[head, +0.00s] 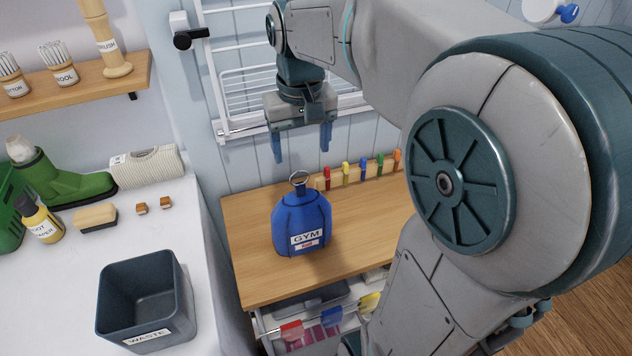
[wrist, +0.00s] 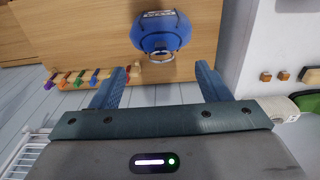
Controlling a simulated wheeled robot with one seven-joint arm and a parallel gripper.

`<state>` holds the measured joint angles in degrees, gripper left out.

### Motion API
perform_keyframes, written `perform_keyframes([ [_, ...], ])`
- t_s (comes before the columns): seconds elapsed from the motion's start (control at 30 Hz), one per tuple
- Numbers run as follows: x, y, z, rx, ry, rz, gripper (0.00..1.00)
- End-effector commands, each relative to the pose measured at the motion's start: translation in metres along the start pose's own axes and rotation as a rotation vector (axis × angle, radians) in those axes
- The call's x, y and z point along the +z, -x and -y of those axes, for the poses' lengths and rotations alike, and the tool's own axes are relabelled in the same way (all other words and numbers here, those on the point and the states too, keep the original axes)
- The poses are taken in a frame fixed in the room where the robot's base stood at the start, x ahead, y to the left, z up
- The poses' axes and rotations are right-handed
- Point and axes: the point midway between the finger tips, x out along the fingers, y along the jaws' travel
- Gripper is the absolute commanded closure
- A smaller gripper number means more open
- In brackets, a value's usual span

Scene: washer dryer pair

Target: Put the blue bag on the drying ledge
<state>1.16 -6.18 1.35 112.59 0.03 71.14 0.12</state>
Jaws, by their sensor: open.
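The blue bag (head: 301,222) stands upright on a wooden top (head: 355,245). It carries a GYM label and has a metal ring (head: 299,179) at its top. My gripper (head: 301,155) is open and empty, pointing down just above the ring, with one finger to each side. In the wrist view the bag (wrist: 160,30) lies beyond the fingertips of my gripper (wrist: 164,69), and the ring appears between them. No surface is marked as the drying ledge. A white wire drying rack (head: 245,92) is on the wall behind my gripper, partly hidden by my arm.
Coloured pegs (head: 345,173) stand in a row at the back of the wooden top. A WASTE bin (head: 145,300), a green boot (head: 65,182), a brush (head: 96,217) and a yellow bottle (head: 38,220) stand on the white surface at left. A wooden shelf (head: 75,88) holds brushes.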

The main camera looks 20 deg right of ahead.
Motion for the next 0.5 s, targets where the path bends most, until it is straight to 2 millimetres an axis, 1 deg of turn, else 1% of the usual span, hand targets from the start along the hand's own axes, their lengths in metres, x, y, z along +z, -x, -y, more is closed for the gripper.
perform_keyframes([
  [0.03,0.015,-0.003,0.000,0.000,0.001,-0.023,0.30],
  [0.1,0.035,-0.009,0.000,0.001,0.002,-0.057,0.30],
  [0.3,0.088,-0.035,-0.001,0.000,0.005,-0.153,0.30],
  [0.4,0.107,-0.047,-0.001,-0.001,0.006,-0.189,0.30],
  [0.5,0.120,-0.056,-0.001,-0.002,0.007,-0.212,0.30],
])
